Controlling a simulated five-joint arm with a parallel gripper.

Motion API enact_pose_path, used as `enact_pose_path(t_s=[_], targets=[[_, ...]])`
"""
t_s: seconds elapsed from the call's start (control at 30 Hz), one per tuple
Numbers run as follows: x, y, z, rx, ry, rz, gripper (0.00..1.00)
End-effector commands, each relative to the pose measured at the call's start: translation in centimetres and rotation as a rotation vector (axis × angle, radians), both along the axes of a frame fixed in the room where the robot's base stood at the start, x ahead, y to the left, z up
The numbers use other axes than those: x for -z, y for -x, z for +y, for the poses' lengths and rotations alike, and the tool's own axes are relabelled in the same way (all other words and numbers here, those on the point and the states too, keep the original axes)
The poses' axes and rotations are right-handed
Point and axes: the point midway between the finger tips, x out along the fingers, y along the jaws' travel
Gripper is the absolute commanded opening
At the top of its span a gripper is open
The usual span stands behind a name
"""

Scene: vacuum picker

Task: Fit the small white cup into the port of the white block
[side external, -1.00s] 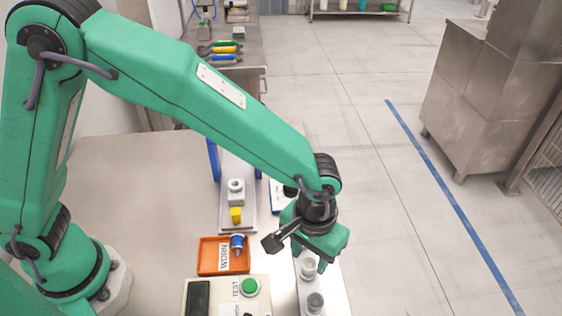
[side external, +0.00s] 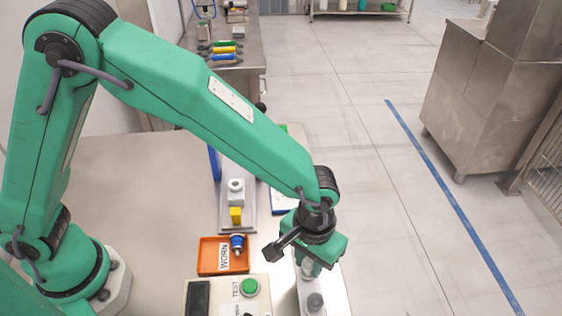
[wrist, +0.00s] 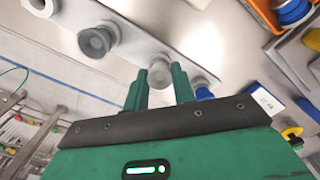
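The white block (side external: 236,186) stands on a grey plate, its round port facing up. A small white cup (side external: 308,270) stands upright on a pale narrow rack at the lower right, partly hidden by my gripper (side external: 310,262). In the wrist view, my gripper (wrist: 159,75) has one green finger on each side of the white cup (wrist: 160,77). The fingers look open around it, with the cup still on the rack. Whether either finger touches it is hard to see.
The rack (wrist: 125,45) also holds a grey cup (wrist: 97,40) and another pale cup (wrist: 42,6). A yellow part (side external: 236,215) sits in front of the block. An orange WORN tray (side external: 208,256) holds a blue piece (side external: 237,243). A test box with a green button (side external: 250,287) is nearer.

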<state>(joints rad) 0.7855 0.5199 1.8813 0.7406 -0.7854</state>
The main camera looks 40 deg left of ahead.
Motion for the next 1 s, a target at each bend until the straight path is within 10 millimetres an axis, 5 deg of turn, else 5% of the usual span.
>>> enact_pose_path(t_s=[1.0], targets=[[-1.5,0.0,0.0,0.0,0.001,-0.001,0.0]])
